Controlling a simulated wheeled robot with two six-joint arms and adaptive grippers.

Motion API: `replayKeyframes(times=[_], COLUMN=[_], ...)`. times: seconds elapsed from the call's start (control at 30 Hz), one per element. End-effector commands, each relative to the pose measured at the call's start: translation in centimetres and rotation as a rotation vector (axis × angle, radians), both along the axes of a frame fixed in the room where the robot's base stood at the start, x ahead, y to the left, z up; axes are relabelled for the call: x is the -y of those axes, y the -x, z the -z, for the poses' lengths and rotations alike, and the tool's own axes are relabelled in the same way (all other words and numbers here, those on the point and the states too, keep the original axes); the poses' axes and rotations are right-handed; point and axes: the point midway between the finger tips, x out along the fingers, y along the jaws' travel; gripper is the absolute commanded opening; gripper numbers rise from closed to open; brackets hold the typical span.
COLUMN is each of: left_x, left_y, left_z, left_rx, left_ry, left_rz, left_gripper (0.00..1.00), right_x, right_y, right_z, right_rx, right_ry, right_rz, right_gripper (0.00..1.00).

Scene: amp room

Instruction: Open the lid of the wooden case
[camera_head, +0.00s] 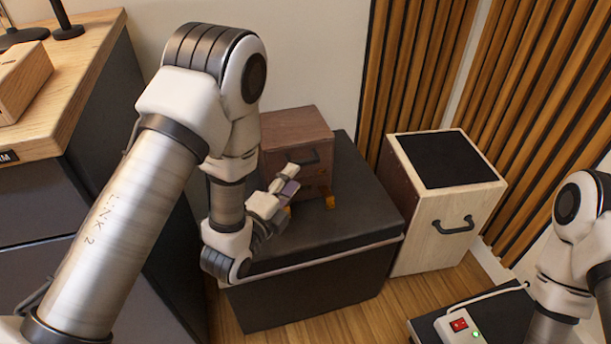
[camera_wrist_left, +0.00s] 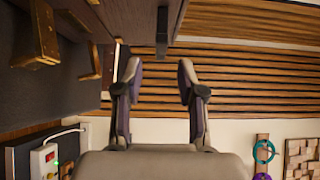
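The wooden case (camera_head: 296,130) is a reddish-brown box with brass feet, standing on a black chest. Its lid looks shut. A dark handle (camera_head: 309,157) sits on its front. My left gripper (camera_head: 287,186) is in front of the case, just below the handle in the picture, and its arm hides the case's left part. In the left wrist view the left gripper (camera_wrist_left: 160,75) is open with nothing between its fingers. The case (camera_wrist_left: 135,14) is at the top there, and its dark handle (camera_wrist_left: 162,28) lies beyond the fingertips. The right gripper is out of view.
The black chest (camera_head: 300,255) bears the case. A pale wooden box (camera_head: 420,235) with a black top and handle stands to its right. A wooden-topped cabinet (camera_head: 75,85) is at left. A power strip with a red switch (camera_head: 460,325) is at lower right.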

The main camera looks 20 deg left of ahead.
Motion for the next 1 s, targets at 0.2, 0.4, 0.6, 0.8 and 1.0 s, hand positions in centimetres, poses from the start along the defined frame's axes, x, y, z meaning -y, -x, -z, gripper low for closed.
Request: replayKeyframes(times=[0.2, 0.4, 0.6, 0.8, 1.0], left_x=[0.8, 1.3, 1.3, 1.3, 1.3], left_y=[-4.1, -6.5, -6.7, -6.7, -6.7], left_z=[-0.1, -0.1, -0.2, -0.1, -0.2], left_rx=[0.004, 0.0, -0.001, -0.002, -0.003], left_ry=[0.0, 0.0, 0.001, 0.001, 0.001], left_rz=[0.001, -0.001, -0.001, -0.001, -0.001], left_gripper=[0.4, 0.4, 0.4, 0.0, 0.0], right_x=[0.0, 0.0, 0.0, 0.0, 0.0], right_y=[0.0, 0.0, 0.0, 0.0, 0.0], right_z=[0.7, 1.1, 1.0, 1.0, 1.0], right_rx=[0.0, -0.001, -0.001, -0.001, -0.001], right_ry=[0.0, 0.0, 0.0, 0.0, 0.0], right_rz=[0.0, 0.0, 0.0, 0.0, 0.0], right_gripper=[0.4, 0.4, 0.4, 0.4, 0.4])
